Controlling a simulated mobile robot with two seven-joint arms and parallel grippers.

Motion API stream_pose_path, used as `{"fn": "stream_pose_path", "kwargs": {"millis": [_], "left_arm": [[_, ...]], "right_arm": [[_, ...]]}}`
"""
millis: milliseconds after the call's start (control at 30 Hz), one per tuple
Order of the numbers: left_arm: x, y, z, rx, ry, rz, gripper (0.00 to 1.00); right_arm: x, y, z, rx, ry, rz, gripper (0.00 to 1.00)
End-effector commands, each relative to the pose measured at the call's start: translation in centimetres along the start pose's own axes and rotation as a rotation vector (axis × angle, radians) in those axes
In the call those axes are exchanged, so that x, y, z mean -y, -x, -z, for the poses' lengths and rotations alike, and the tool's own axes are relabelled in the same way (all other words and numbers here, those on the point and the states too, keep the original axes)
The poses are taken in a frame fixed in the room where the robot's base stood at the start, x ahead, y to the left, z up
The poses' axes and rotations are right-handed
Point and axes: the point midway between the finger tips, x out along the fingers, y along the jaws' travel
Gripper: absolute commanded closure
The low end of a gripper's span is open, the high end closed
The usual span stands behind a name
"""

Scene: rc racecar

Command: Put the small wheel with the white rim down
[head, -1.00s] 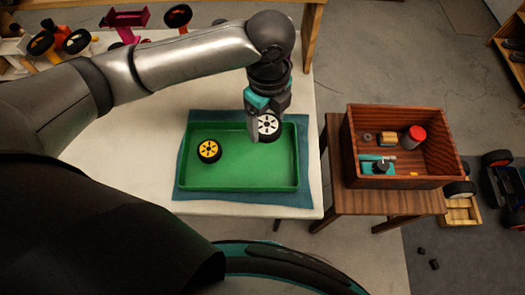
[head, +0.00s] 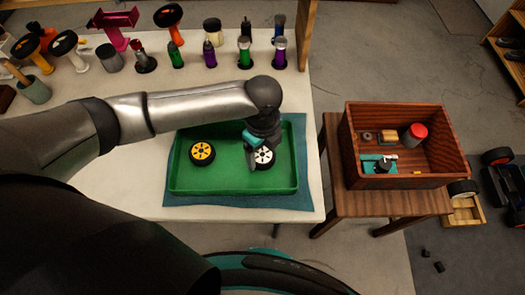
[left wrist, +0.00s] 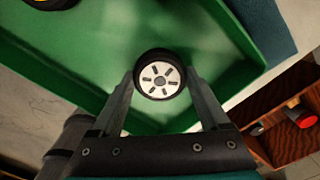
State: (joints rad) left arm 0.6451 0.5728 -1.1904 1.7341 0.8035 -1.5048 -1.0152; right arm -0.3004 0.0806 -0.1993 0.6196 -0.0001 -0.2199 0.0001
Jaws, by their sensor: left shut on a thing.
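The small wheel with the white rim (head: 264,156) is in the right part of the green tray (head: 230,184), with its rim facing up. My left gripper (head: 256,148) is over the tray and shut on this wheel. In the left wrist view the wheel (left wrist: 160,75) sits between the two fingertips (left wrist: 160,82), tyre against both. I cannot tell whether the wheel touches the tray floor. A wheel with a yellow rim (head: 202,153) lies in the left part of the tray. My right gripper is not in view.
The tray stands on a blue cloth (head: 306,190) on a pale table. To the right, a wooden box (head: 402,181) with several items stands on a small wooden table (head: 388,203). Several tools and bottles line the table's back. The tray's middle floor is clear.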

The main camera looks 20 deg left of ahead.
Motion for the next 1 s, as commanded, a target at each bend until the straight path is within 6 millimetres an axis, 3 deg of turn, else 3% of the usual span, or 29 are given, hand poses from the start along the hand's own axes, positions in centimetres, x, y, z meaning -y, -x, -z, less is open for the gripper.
{"fn": "stream_pose_path", "kwargs": {"millis": [233,267,433,767,1000], "left_arm": [[0.0,-0.2,0.0,0.000,0.000,0.001,0.76],[0.1,-0.2,0.0,0.000,0.000,0.002,0.19],[0.0,-0.2,0.0,0.000,0.000,0.001,0.00],[0.1,0.3,0.0,0.000,0.000,0.001,0.00],[0.1,4.9,0.0,0.000,0.000,0.005,0.00]], "right_arm": [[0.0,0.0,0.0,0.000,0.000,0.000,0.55],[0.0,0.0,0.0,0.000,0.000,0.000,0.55],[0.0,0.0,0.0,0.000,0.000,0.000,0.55],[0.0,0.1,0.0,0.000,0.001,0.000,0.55],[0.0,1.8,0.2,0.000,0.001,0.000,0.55]]}}
